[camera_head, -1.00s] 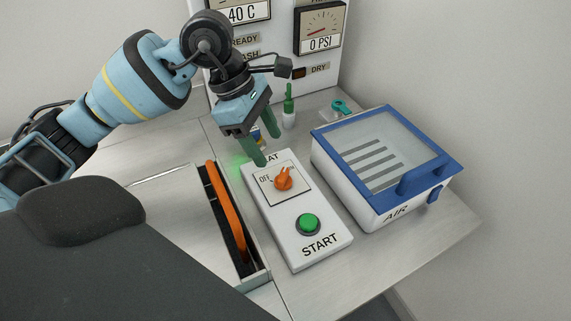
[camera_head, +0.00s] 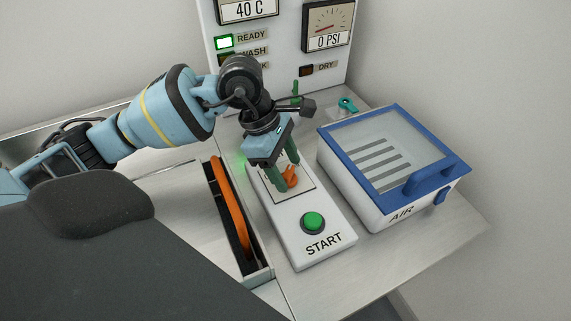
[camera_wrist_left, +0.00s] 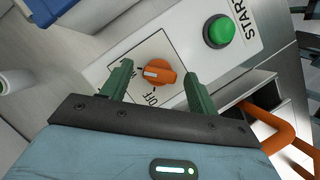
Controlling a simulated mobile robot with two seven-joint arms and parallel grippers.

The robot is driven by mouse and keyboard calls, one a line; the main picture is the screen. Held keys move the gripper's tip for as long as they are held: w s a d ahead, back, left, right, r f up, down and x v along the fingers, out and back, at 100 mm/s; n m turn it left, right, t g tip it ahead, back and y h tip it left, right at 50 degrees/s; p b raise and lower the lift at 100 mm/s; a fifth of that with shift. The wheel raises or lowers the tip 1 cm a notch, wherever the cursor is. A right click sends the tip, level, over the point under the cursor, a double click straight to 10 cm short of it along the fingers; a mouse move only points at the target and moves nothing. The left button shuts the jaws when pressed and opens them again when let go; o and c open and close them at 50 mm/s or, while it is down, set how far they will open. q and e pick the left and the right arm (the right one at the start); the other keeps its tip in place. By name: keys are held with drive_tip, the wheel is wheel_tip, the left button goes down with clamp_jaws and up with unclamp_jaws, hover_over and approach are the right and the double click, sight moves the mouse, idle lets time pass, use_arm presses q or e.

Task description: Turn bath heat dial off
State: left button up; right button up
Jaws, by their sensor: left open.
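The orange heat dial (camera_head: 291,176) sits on the white control box (camera_head: 323,258), partly hidden by my left gripper in the head view. In the left wrist view the dial (camera_wrist_left: 158,73) shows whole, its pale pointer mark turned away from the OFF label (camera_wrist_left: 150,97). My left gripper (camera_head: 284,165) is open, with its green fingers at either side of the dial. In the left wrist view the gripper (camera_wrist_left: 158,85) has a gap between each finger and the dial. My right gripper is not in view.
A green START button (camera_head: 312,222) is on the same box. A blue-lidded AIR box (camera_head: 385,209) stands to the right. An orange handle (camera_head: 230,215) lies to the left. The gauge panel behind has a lit READY lamp (camera_head: 223,42) and reads 40 C.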

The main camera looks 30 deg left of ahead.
use_arm(q)
drive_tip(key=c, duration=1)
